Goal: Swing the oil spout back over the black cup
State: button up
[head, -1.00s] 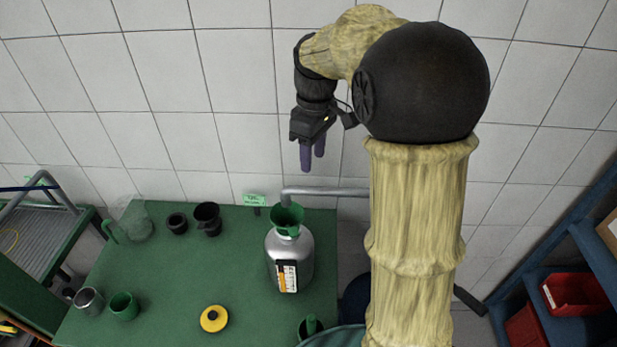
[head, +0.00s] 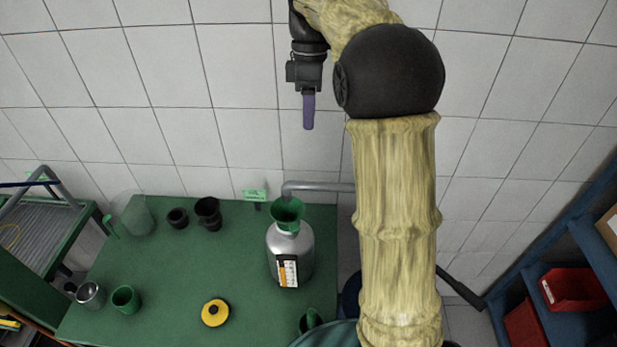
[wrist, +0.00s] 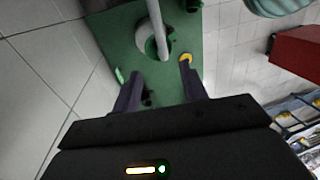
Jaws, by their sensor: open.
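The oil spout (head: 322,187) is a grey pipe that reaches left from behind my arm and bends down over the green funnel (head: 287,212) in a silver bottle (head: 290,253). Two black cups stand apart from it at the back of the bench, a larger one (head: 208,214) and a smaller one (head: 177,218). My gripper (head: 308,126) hangs high above the spout, fingers down, touching nothing. In the wrist view my gripper (wrist: 162,80) is open and empty, with the spout (wrist: 156,22) beyond the fingertips. The spout's right end is hidden by my arm.
The green bench (head: 170,270) also holds a yellow lid (head: 215,313), a green cup (head: 125,299), a metal cup (head: 90,295) and a clear jug (head: 135,216). A green tag (head: 255,195) stands near the tiled wall. Red bins (head: 570,290) sit on a right shelf.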

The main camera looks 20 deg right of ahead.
jog(key=s+f+p, duration=0.1)
jog(key=f, duration=0.4)
jog(key=s+f+p, duration=0.1)
jog(key=f, duration=0.5)
jog(key=s+a+f+p, duration=0.1)
jog(key=f, duration=0.4)
jog(key=shift+s+f+p, duration=0.1)
jog(key=shift+f+p, duration=0.1)
jog(key=shift+p, duration=0.15)
grip_shut()
